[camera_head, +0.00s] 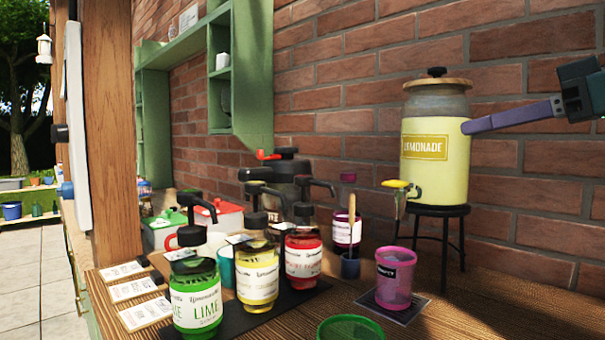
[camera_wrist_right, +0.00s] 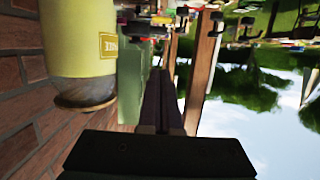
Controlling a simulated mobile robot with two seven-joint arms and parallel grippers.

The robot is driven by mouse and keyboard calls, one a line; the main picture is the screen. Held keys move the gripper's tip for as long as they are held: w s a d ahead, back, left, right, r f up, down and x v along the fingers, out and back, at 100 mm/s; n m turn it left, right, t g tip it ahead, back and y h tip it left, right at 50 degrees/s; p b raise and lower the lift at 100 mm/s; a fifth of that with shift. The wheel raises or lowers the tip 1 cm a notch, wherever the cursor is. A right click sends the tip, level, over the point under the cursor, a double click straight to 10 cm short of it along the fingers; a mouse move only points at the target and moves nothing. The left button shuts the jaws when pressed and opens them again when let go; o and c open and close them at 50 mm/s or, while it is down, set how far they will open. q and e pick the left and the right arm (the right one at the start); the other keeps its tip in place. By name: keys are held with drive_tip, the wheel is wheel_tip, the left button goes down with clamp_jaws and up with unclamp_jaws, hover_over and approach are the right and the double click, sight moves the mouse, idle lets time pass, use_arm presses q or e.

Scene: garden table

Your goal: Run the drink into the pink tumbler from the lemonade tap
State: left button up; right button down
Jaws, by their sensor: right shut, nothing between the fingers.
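The lemonade dispenser (camera_head: 436,160) stands on a black stand against the brick wall, full of yellow drink, with a wooden lid. Its tap (camera_head: 401,186) with a yellow handle points left. In the right wrist view my right gripper (camera_wrist_right: 163,75) shows beside the dispenser (camera_wrist_right: 80,40). My left gripper is not in view.
Pump bottles of green lime (camera_head: 195,295), yellow (camera_head: 257,275) and red (camera_head: 303,258) syrup stand on a dark mat at the left. A green cup (camera_head: 350,329) is at the front edge. A purple bottle (camera_head: 345,228) stands behind. Table right of the tumbler is clear.

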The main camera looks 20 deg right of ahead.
drive_tip(key=p, duration=0.3)
hover_over(400, 183)
drive_tip(key=s, duration=0.1)
wheel_tip(400, 183, down, 2)
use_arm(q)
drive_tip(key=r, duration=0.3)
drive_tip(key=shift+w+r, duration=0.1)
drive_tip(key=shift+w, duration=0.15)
use_arm(e)
drive_tip(key=f, duration=0.4)
drive_tip(key=shift+s+d+f, duration=0.1)
drive_tip(key=shift+d+f, duration=0.15)
drive_tip(key=shift+d, duration=0.15)
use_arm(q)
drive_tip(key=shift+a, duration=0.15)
